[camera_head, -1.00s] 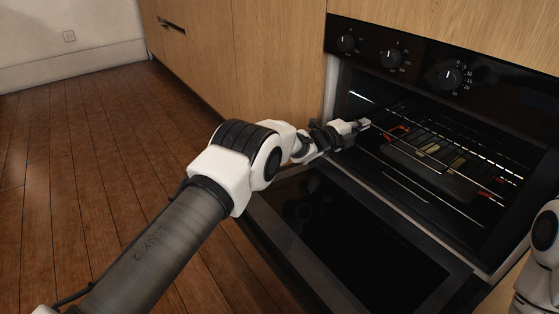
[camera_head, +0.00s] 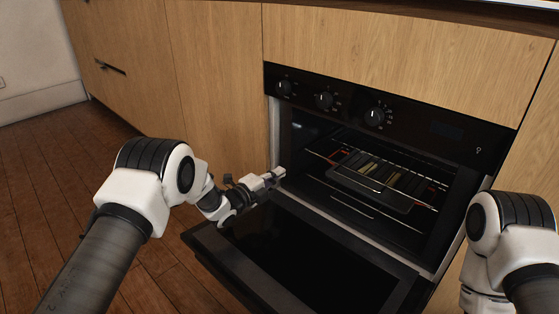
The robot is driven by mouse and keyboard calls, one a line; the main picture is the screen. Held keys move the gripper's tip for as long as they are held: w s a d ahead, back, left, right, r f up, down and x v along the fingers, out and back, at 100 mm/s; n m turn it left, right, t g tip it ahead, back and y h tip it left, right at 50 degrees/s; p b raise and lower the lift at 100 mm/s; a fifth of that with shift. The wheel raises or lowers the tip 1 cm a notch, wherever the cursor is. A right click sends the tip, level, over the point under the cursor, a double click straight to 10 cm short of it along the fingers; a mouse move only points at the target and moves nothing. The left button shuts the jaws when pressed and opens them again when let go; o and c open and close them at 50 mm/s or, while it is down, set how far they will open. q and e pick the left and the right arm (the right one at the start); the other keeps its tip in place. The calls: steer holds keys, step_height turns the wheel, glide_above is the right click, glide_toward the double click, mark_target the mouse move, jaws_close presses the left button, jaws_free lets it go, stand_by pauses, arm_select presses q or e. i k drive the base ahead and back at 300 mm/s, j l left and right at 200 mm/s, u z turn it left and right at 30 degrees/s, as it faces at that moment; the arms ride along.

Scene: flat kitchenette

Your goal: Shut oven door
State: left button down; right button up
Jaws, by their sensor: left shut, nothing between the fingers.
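The oven (camera_head: 450,139) is built into the wooden cabinets, with a black control panel on top. Its door (camera_head: 310,262) hangs open, folded down toward me, with a dark glass inner face. Inside the cavity a wire rack and a dark tray (camera_head: 370,186) with pale and reddish items show. My left gripper (camera_head: 277,174) is shut and empty, at the left side of the oven opening, above the door's left part. My right arm (camera_head: 510,235) is at the right edge; its gripper is out of view.
Wooden cabinet fronts (camera_head: 215,80) stand left of and above the oven. A dark drawer handle (camera_head: 110,67) shows at the far left. The wooden floor (camera_head: 40,190) at the left is clear.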

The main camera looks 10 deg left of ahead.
mark_target(280, 256)
steer(key=k+j, duration=0.85)
